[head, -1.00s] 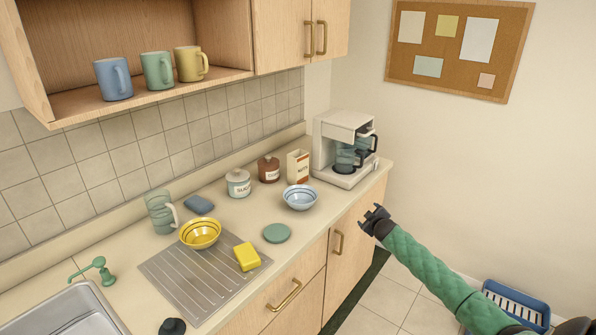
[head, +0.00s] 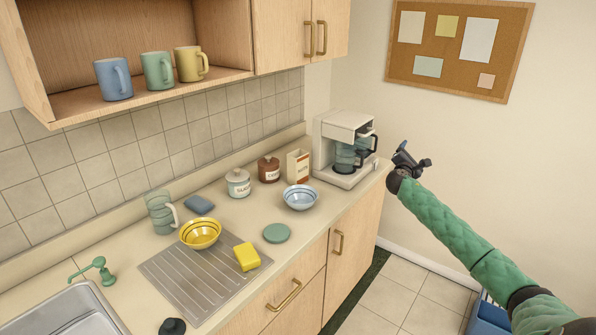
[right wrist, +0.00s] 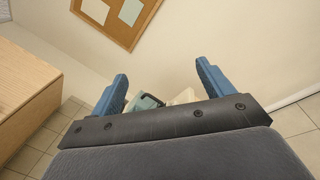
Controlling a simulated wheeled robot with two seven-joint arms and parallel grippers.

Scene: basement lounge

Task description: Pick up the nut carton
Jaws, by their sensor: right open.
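The nut carton (head: 298,165) is a small cream box with a brown label and an open-looking top. It stands upright on the counter, left of the coffee maker and behind the blue-striped bowl. My right gripper (head: 415,153) is raised in the air right of the coffee maker, well apart from the carton. It is open and empty; its two blue fingers show spread in the right wrist view (right wrist: 161,70). I cannot make out the carton in that view. My left gripper does not show clearly in either view.
The coffee maker (head: 345,148) stands between my right gripper and the carton. A brown canister (head: 269,170), sugar jar (head: 238,184) and striped bowl (head: 300,198) are close to the carton. A dark shape (head: 172,327) at the bottom edge is unclear. Overhead cabinets (head: 290,30) hang above the counter.

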